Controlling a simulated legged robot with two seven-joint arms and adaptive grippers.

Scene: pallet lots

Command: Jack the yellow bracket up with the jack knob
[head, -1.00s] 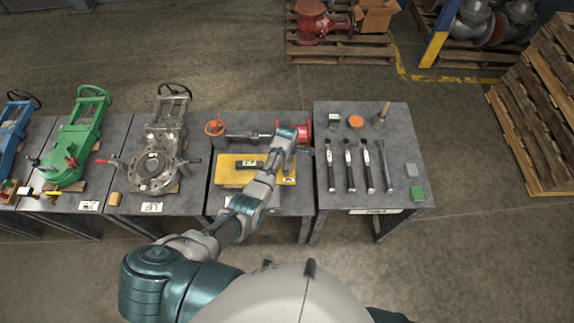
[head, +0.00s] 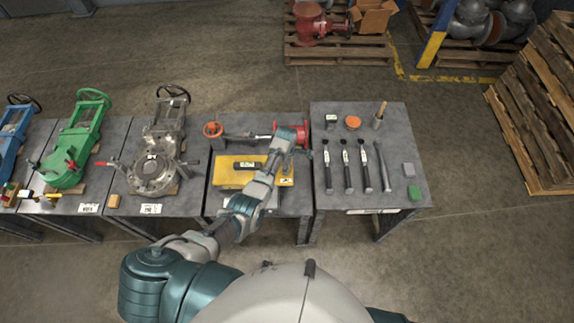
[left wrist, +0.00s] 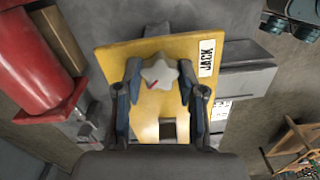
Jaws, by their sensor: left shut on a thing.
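The yellow bracket (head: 228,172) lies on the grey table in the middle, partly behind my left arm in the head view. In the left wrist view the bracket (left wrist: 150,112) fills the middle, with a white JACK label (left wrist: 207,58) and a dark square hole. The jack knob (left wrist: 158,74), pale and star-shaped with a red mark, stands over the bracket's plate. My left gripper (left wrist: 160,86) is shut on the knob, one finger on each side. In the head view its fingers are hard to make out and the knob is hidden. My right gripper is not in view.
A red flanged part (head: 300,127) and an orange handwheel (head: 213,130) lie behind the bracket, close to my left arm. Tools lie on the right table (head: 395,125). Green (head: 68,155) and grey (head: 153,165) valves stand to the left.

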